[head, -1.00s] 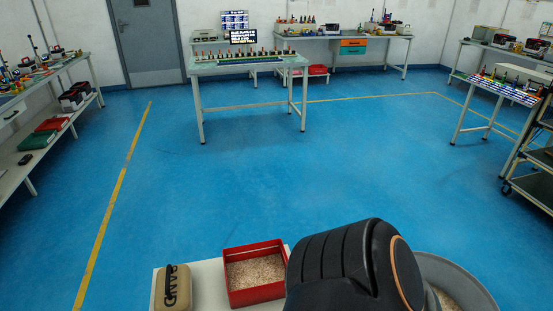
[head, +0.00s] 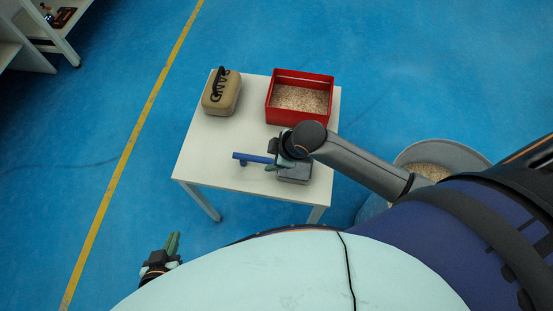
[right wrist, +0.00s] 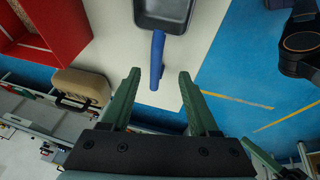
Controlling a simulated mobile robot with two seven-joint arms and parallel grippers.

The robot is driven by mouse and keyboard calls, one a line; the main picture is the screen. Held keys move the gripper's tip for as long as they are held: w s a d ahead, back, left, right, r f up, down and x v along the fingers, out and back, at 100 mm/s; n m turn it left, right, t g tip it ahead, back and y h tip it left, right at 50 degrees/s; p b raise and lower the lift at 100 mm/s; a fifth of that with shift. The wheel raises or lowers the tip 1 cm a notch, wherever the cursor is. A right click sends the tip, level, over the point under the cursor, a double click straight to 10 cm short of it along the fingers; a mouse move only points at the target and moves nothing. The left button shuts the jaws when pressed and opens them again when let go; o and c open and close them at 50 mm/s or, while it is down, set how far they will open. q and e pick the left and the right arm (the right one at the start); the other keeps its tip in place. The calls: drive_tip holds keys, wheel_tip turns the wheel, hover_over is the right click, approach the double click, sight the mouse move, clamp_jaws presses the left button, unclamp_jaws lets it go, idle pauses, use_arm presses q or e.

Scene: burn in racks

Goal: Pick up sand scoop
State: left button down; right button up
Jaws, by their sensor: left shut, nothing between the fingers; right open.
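The sand scoop lies on the small white table, with a blue handle (head: 252,158) pointing left and a dark grey pan (head: 296,174). My right gripper (head: 280,164) is over it in the head view, partly covering where handle and pan meet. In the right wrist view, the open green fingers (right wrist: 158,75) are on either side of the blue handle (right wrist: 157,58), with gaps visible on both sides. The grey pan (right wrist: 165,14) is beyond the fingertips. I cannot tell the height gap. My left gripper (head: 173,240) is shut and empty, off the table's front left.
A red bin (head: 300,79) of pale granules and a tan SAND case (head: 221,94) with a dark handle stand at the back of the white table (head: 200,150). A grey round tub (head: 440,150) with similar granules stands at right. The table's left front is clear.

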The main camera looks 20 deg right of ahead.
sight(262, 159)
drive_tip(key=x, duration=0.4)
drive_tip(key=shift+w+a+b, duration=0.1)
drive_tip(key=shift+b, duration=0.2)
drive_tip(key=shift+w+b+x, duration=0.15)
drive_tip(key=shift+b+x, duration=0.2)
drive_tip(key=shift+x, duration=0.95)
drive_tip(key=shift+w+b+x, duration=0.2)
drive_tip(key=shift+b+x, duration=0.1)
drive_tip(key=shift+x, duration=0.95)
drive_tip(key=shift+r, duration=0.1)
clamp_jaws()
